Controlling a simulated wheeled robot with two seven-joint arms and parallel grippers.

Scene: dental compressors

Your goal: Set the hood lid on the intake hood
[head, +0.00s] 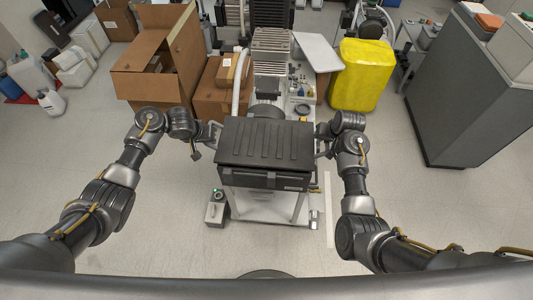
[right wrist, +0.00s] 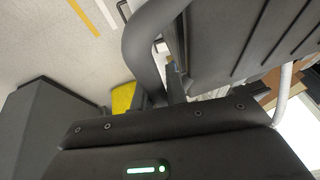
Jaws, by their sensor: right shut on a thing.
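The hood lid (head: 265,140) is a dark, ridged panel in the middle of the head view. Its ridged face also shows at the upper right of the right wrist view (right wrist: 245,45). My right gripper (head: 323,142) is shut on the lid's right side handle, a dark curved bar (right wrist: 148,50) in the right wrist view. My left gripper (head: 200,145) is at the lid's left side, by the left handle; its fingers are too small to read. A dark boxy front (head: 262,181), seemingly the intake hood, shows just below the lid's near edge. Whether lid and hood touch is unclear.
Behind the lid stands a finned compressor (head: 271,45) with a pale hose (head: 238,80). Cardboard boxes (head: 150,85) stand at left, a yellow bin (head: 361,75) at right. A grey cabinet (head: 455,95) is farther right. A small device (head: 216,208) sits low at left.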

